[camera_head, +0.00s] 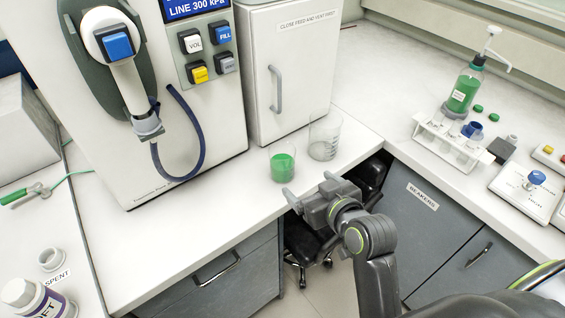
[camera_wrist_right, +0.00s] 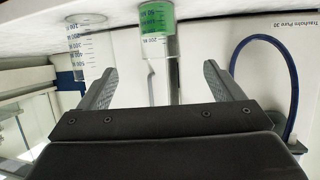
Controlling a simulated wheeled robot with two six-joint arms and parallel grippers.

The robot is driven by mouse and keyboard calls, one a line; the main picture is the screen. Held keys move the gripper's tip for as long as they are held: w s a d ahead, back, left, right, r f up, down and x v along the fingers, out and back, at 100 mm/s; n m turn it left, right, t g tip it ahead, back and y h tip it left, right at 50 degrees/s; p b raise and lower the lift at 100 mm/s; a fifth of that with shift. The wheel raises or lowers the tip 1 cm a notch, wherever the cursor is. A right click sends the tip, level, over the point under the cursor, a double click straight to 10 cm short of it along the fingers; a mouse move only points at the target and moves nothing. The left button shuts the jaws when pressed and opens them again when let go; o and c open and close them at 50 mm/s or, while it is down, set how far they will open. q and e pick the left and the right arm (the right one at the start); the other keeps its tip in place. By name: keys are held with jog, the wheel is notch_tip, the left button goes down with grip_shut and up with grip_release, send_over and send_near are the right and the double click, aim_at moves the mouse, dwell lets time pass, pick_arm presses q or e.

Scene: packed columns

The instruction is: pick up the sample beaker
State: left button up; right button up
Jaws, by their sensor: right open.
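A small clear beaker with green liquid (camera_head: 283,164) stands upright near the front edge of the white counter. A larger, clear, graduated beaker (camera_head: 324,136) stands just behind it to the right and looks empty. I cannot tell by a label which is the sample beaker. My right gripper (camera_head: 311,190) is open and empty at the counter's front edge, its fingers pointing toward the green beaker. In the right wrist view, which is upside down, the green beaker (camera_wrist_right: 157,48) shows beyond and between the fingertips, apart from them. The larger beaker (camera_wrist_right: 92,52) is outside the left finger. My left gripper is out of view.
A white machine with a blue hose (camera_head: 203,137) stands behind on the left, beside a white cabinet (camera_head: 292,60). A tube rack (camera_head: 450,142) and green pump bottle (camera_head: 464,88) are on the right counter. The counter left of the green beaker is clear.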

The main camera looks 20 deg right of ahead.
aim_at(288, 167)
jog(key=p+x, duration=0.1)
jog(key=x, duration=1)
jog(key=shift+w+f+p, duration=0.2)
jog(key=shift+p, duration=0.1)
jog(key=shift+w+f+p, duration=0.3)
jog(key=shift+w, duration=0.3)
jog(key=shift+p+x, duration=0.4)
jog(key=shift+x, duration=1.55)
jog(key=shift+f, duration=0.15)
jog(key=shift+s, duration=0.1)
jog(key=c, duration=1.2)
